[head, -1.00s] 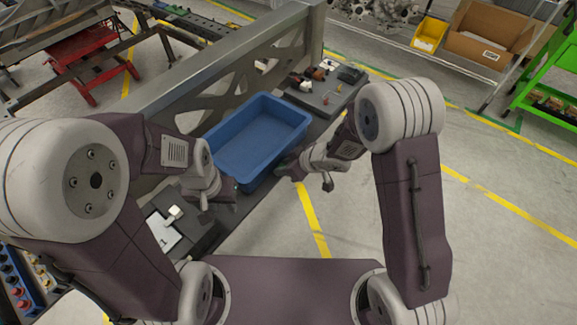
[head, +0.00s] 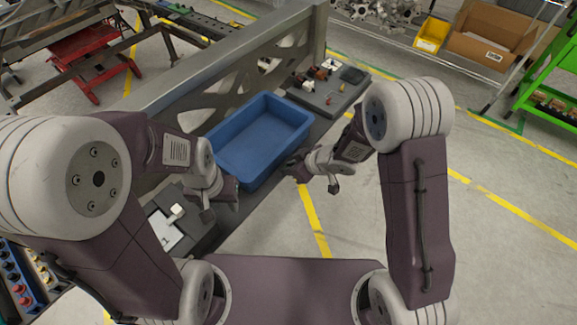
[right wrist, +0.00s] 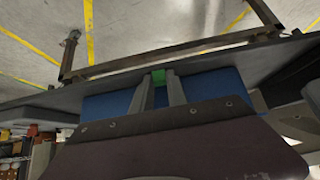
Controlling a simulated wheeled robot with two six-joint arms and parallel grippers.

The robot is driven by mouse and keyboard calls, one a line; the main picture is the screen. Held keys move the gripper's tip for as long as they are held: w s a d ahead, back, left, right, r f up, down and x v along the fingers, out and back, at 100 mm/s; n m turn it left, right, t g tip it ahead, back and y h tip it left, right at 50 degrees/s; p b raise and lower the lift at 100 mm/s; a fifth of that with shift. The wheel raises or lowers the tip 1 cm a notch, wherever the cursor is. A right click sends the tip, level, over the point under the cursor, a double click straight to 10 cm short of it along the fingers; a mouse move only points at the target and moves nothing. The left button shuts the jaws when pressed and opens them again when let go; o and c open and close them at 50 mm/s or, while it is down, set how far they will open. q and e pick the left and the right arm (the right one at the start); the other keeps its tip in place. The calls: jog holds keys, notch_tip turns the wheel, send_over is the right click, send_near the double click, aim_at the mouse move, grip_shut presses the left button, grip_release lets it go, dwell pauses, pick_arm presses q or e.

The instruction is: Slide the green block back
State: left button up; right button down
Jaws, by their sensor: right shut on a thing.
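The green block (right wrist: 159,76) shows as a small green piece between the two fingertips of my right gripper (right wrist: 160,88) in the right wrist view. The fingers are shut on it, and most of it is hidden. In the head view my right gripper (head: 292,166) is beside the right side of the blue bin, low near the bench edge, and the green block cannot be made out there. My left gripper (head: 207,206) is over the near part of the bench, left of the bin's near corner. Its fingers are too hidden to read.
The blue bin (head: 234,164) stands on the dark bench between my arms. A grey board (head: 328,100) with small parts is beyond it. A board with a white part (head: 176,211) is at the near left. A metal frame (head: 190,85) runs along the bench's far side.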

jog(key=shift+d, duration=0.1)
jog(key=c, duration=1.7)
grip_release()
jog(key=shift+s, duration=0.1)
jog(key=shift+c, duration=0.2)
jog(key=o, duration=0.5)
pick_arm(q)
jog(key=shift+r+p, duration=1.85)
pick_arm(e)
jog(key=shift+d+v, duration=0.25)
jog(key=shift+v, duration=2.6)
jog(key=shift+f, duration=0.2)
